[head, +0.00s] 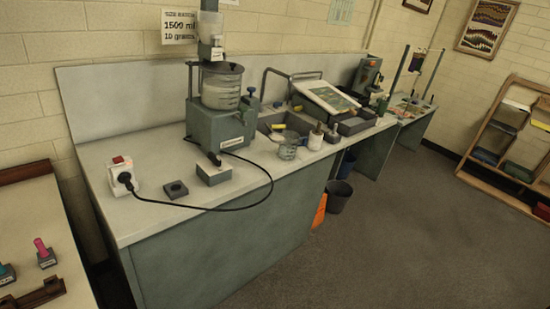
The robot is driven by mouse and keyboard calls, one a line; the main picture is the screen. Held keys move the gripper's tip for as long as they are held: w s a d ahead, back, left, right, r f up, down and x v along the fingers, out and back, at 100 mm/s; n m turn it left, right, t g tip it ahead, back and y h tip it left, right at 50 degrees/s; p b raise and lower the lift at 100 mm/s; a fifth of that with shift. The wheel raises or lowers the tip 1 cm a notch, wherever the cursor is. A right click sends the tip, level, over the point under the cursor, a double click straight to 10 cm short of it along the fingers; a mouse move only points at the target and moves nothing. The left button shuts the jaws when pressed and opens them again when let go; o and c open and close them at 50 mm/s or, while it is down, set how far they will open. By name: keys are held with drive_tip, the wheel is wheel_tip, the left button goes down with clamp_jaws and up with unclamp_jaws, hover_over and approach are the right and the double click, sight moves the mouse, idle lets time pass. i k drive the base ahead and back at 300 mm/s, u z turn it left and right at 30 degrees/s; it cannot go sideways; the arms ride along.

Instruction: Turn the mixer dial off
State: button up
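The mixer (216,127) stands upright on the left part of the grey counter, against the backsplash. It has a grey base, a column with a motor head (210,25) on top, and a clear graduated jug (221,88) below the head. A small dark blue knob (251,91) shows at the right side of the mixer. A dark part (213,158) shows low at its front. I cannot tell which part is the dial or how it is set. My gripper is not in view.
A white socket box (124,177) with a red switch holds a black plug. A grey block (213,173) and a small dark block (175,189) lie before the mixer. The floor (400,230) ahead is clear.

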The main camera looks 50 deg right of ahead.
sight(215, 160)
drive_tip(key=z, duration=0.75)
drive_tip(key=k, duration=0.9)
drive_tip(key=z, duration=0.3)
drive_tip(key=i, duration=2.7)
drive_tip(key=u, duration=0.6)
